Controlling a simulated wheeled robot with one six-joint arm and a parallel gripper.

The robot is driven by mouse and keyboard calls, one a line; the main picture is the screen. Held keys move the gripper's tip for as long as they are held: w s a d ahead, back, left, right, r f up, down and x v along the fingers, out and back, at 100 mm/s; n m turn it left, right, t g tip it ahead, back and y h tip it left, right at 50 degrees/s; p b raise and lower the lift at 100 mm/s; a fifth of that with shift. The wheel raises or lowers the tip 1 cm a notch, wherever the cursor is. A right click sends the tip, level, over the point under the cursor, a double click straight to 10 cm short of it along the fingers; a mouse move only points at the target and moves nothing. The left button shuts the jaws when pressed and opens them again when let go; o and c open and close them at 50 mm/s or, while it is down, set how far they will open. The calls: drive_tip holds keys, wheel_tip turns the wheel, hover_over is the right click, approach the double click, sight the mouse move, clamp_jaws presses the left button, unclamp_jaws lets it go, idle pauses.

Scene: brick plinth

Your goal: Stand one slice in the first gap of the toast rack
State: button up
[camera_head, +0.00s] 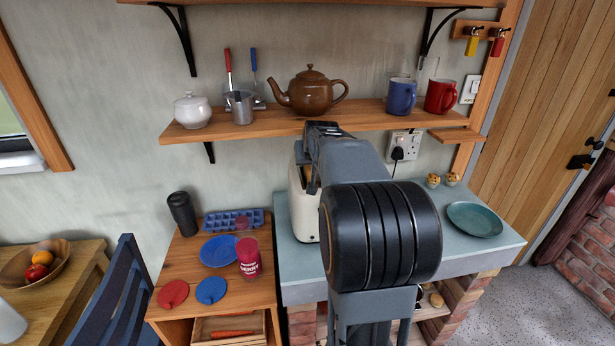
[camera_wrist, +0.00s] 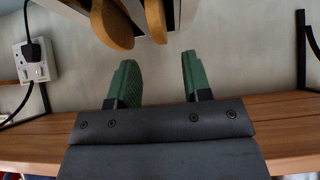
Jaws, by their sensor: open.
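Two brown toast slices, one (camera_wrist: 112,26) and another (camera_wrist: 155,20), stick out of the toaster at the top of the wrist view. The pale toaster (camera_head: 301,208) stands on the worktop, partly hidden behind my arm in the head view. My gripper (camera_wrist: 157,75) has green fingers spread apart with nothing between them. Its fingertips are near the slices' ends but apart from them in the wrist view. In the head view my gripper's fingers are hidden by my arm. I cannot see a toast rack in either view.
A wooden shelf (camera_head: 390,118) with a brown teapot (camera_head: 311,92) and mugs is close to my arm. A socket with a black plug (camera_head: 398,154) is on the wall. A green plate (camera_head: 475,219) lies on the right of the worktop (camera_head: 445,256).

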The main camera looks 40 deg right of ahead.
sight(307, 177)
drive_tip(key=shift+p+x, duration=0.9)
drive_tip(key=shift+x, duration=2.3)
drive_tip(key=shift+c, duration=0.4)
clamp_jaws()
